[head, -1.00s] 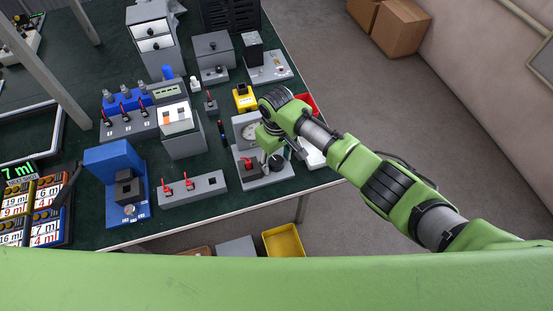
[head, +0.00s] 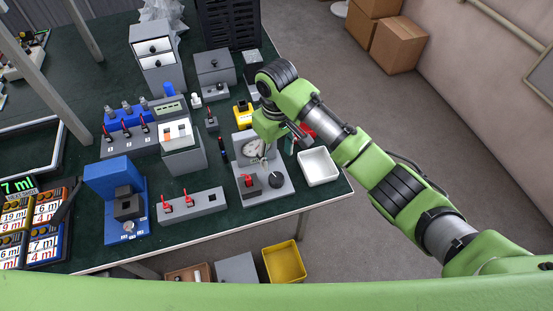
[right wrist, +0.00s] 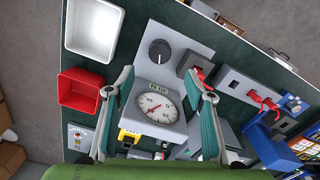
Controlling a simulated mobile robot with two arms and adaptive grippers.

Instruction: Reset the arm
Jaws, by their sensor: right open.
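My right gripper (head: 268,150) is in the head view over the back of a grey gauge unit, and it is open and empty. In the right wrist view its two fingers (right wrist: 160,80) stand apart on either side of the round dial. The gauge unit (head: 262,194) has a white dial (right wrist: 158,107), a black knob (right wrist: 159,52) and a red switch (head: 249,181). In the head view my arm and gripper partly cover the dial. My left gripper is not in view.
A white tray (head: 318,166) and a red bin (right wrist: 80,90) stand beside the gauge unit. A grey box with red switches (head: 191,205) and a blue press (head: 122,200) are to its left. Cardboard boxes (head: 398,47) stand on the floor, with bare floor beyond the right table edge.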

